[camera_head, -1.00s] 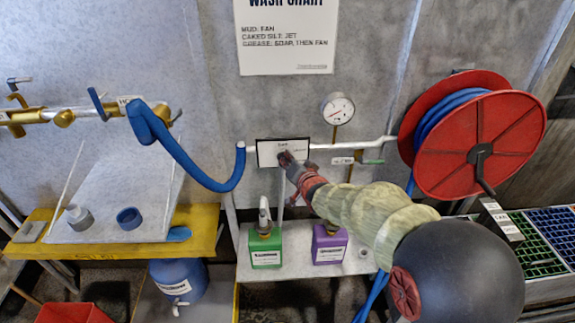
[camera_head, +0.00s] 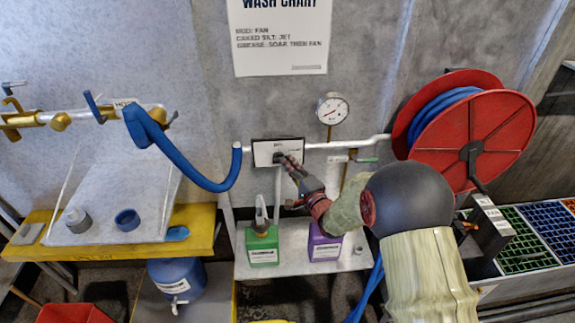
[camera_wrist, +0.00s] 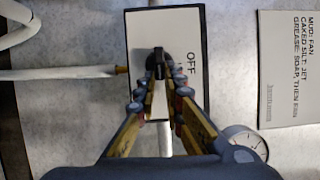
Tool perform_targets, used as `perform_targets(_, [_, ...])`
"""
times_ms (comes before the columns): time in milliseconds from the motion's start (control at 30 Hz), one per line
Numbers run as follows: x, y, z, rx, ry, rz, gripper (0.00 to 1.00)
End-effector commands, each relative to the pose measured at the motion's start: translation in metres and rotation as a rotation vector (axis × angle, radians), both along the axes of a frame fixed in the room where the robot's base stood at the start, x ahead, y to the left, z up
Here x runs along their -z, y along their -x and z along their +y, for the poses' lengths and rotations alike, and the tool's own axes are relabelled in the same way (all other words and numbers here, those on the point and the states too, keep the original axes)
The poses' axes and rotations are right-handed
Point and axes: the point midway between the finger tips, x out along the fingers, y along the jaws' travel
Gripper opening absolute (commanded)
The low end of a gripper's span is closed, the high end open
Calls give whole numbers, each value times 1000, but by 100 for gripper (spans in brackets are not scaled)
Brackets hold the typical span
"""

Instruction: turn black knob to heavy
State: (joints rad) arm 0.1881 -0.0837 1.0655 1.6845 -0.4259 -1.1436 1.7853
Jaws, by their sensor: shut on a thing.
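The black knob (camera_wrist: 158,66) sits on a white, black-edged panel (camera_wrist: 140,32); the panel also shows on the wall in the head view (camera_head: 293,150). In the wrist view the panel reads "OFF" beside the knob. Other labels on the panel are hidden or too small to read. My gripper (camera_wrist: 158,84) is shut on the knob, with a finger on each side of it. In the head view my gripper (camera_head: 282,158) reaches the panel from the lower right and covers part of it.
A pressure gauge (camera_head: 333,109) is above right of the panel, and a red hose reel (camera_head: 490,140) is further right. A blue hose (camera_head: 190,165) hangs at left. Green (camera_head: 262,245) and purple (camera_head: 324,243) jugs stand on a shelf below. A wash chart (camera_head: 280,40) hangs above.

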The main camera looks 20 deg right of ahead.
Motion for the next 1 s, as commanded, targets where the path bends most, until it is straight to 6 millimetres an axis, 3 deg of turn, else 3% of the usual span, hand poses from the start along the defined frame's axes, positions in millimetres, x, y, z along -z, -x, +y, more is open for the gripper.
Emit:
perform_targets(500, [15, 0, 1, 4, -390, -74, 0])
perform_targets(1000, [16, -1, 3, 3, -503, -96, 0])
